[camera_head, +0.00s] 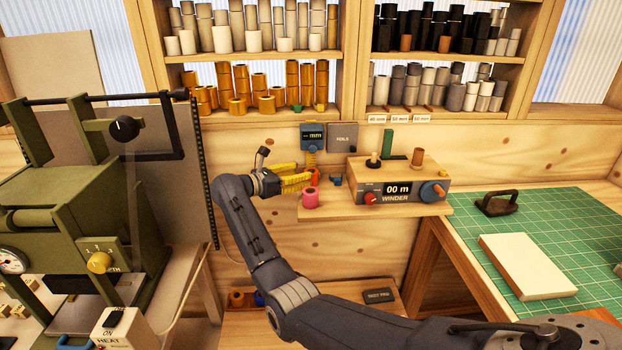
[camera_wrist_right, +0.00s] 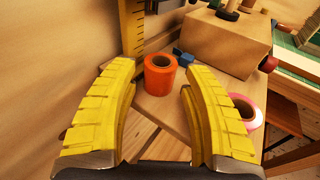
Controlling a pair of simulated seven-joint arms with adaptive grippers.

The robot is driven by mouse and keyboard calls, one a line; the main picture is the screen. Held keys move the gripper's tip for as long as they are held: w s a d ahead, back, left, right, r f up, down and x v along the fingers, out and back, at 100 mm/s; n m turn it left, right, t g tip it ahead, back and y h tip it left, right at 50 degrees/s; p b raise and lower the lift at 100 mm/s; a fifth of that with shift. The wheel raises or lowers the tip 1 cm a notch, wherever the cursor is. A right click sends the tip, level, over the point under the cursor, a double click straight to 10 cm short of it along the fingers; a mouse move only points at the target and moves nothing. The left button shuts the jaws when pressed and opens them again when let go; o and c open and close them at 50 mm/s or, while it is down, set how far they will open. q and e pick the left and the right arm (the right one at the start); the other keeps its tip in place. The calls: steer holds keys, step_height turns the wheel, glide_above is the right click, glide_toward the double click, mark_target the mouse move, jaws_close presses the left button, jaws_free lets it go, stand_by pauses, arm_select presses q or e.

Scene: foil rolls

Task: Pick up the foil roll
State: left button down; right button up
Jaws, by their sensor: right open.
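An orange foil roll (camera_wrist_right: 159,75) stands upright on the wooden shelf, its dark core facing up. In the head view it shows as a small red-orange patch (camera_head: 315,175), partly hidden by yellow fingers. A pink roll (camera_head: 311,198) stands nearer the shelf's front left edge; the right wrist view shows it partly behind the right-hand finger (camera_wrist_right: 248,113). My right gripper (camera_head: 304,177) is open and empty, its yellow fingers pointing at the orange roll. In the wrist view the roll lies between the fingertips, with gaps on both sides. My left gripper is out of view.
The winder box (camera_head: 398,187) stands to the right on the same small shelf (camera_head: 375,209). A yellow upright scale (camera_wrist_right: 131,30) rises close behind the orange roll. A green press (camera_head: 70,170) stands left. Racks of rolls are above; a green mat (camera_head: 560,235) lies right.

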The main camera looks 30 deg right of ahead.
steer(key=shift+w+d+f, duration=0.1)
steer(key=shift+d+f, duration=0.1)
steer(key=shift+d, duration=1)
steer(key=shift+w+d+f, duration=0.1)
steer(key=shift+d+f, duration=0.1)
steer(key=shift+d, duration=0.95)
steer(key=c, duration=0.9)
